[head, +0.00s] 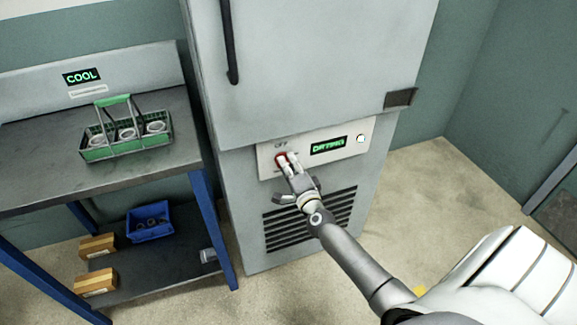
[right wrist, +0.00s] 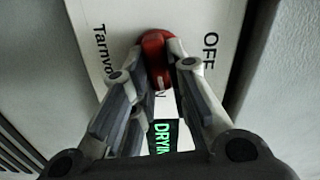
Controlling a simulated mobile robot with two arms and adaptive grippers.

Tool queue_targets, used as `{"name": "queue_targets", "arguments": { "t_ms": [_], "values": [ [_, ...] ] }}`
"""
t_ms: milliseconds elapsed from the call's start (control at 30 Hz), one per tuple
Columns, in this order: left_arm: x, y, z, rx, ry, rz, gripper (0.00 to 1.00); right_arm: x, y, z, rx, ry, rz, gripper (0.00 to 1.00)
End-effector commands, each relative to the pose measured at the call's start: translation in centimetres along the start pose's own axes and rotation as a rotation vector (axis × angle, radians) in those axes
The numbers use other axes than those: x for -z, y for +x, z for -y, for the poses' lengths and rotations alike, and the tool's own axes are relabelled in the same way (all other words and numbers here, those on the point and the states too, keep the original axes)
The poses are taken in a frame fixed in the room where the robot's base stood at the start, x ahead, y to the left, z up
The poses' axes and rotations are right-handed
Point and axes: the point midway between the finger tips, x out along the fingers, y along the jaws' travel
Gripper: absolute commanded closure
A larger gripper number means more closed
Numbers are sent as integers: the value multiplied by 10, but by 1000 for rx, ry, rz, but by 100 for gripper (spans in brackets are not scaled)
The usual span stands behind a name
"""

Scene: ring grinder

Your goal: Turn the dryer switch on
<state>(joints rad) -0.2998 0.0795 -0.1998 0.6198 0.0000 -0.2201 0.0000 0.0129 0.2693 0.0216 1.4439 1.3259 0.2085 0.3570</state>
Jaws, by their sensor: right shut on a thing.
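The dryer (head: 310,75) is a tall grey cabinet with a pale control panel (head: 268,160) below its door. A red switch knob (head: 281,159) sits at the panel's left side, partly hidden by my right gripper (head: 290,160). In the right wrist view, the red knob (right wrist: 156,62) lies between the fingertips of my right gripper (right wrist: 156,55), which is shut on it. "OFF" shows beside the knob; the other label is partly covered. The green display (head: 328,145) reads "DRYING". My left gripper is not in view.
A workbench (head: 40,175) on the left holds a green carrier (head: 127,140) with several rings and a "COOL" display (head: 82,76). Its lower shelf has a blue bin (head: 149,222) and boxes (head: 96,281). The floor right of the dryer is clear.

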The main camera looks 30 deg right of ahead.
Motion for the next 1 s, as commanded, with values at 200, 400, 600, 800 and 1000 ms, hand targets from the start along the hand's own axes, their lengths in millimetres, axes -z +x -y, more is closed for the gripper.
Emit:
{"name": "queue_targets", "arguments": {
  "t_ms": [200,400,600,800,1000],
  "values": [
    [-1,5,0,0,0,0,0,-1,-1,-4,-3,113,1,100],
    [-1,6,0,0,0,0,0,0,-1,-4,-3,167,0,100],
    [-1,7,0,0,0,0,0,0,-1,-4,-3,185,0,100],
    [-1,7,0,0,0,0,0,0,-1,-4,-3,187,0,100],
    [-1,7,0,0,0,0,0,0,-1,-3,-3,186,0,72]
  ]
}}
